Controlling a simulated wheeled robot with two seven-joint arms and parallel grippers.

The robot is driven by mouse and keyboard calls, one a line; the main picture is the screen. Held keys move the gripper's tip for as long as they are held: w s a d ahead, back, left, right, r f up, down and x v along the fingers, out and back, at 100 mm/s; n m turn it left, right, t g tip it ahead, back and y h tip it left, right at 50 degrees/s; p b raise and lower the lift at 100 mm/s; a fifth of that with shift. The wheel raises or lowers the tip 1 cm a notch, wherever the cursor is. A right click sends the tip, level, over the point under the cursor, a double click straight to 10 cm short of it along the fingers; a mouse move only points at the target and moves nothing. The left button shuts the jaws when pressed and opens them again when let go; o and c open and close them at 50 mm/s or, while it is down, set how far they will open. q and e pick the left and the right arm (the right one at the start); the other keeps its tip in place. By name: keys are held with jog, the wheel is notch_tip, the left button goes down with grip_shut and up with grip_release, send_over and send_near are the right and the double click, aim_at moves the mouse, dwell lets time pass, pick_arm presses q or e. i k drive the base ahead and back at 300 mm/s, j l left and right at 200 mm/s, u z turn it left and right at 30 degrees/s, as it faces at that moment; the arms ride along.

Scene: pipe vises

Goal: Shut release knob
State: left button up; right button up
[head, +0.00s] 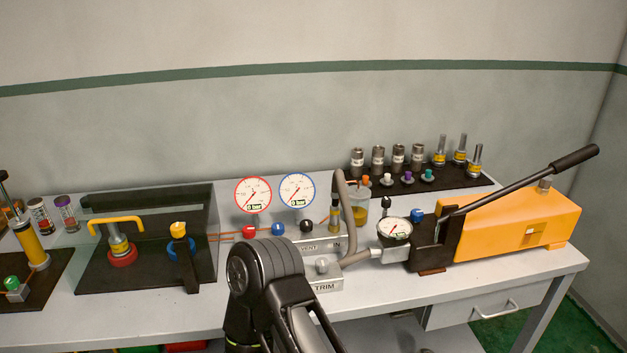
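An orange hand pump (520,225) stands at the right end of the bench, its long lever (515,185) raised and slanting up to the right. A black valve block (435,240) is at its left end. A blue knob (417,215) sits by that block, next to a round dial gauge (394,228). A small black knob (386,203) stands upright behind the gauge. I cannot tell for sure which one is the release knob, nor how far any knob is turned. A dark arm link of mine rises at bottom centre, left of the pump. I see no gripper fingertips.
A grey hose (348,210) curves up beside a block marked TRIM (325,285). Red-rimmed (252,195) and blue-rimmed (297,190) gauges stand behind. A clear guarded box (145,240) is left. A black rack (415,180) of fittings is at the back. Bare bench lies before the pump.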

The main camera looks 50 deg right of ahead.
aim_at(417, 214)
jog(key=z, duration=2.65)
jog(key=i+l+z, duration=0.45)
jog(key=i, duration=0.25)
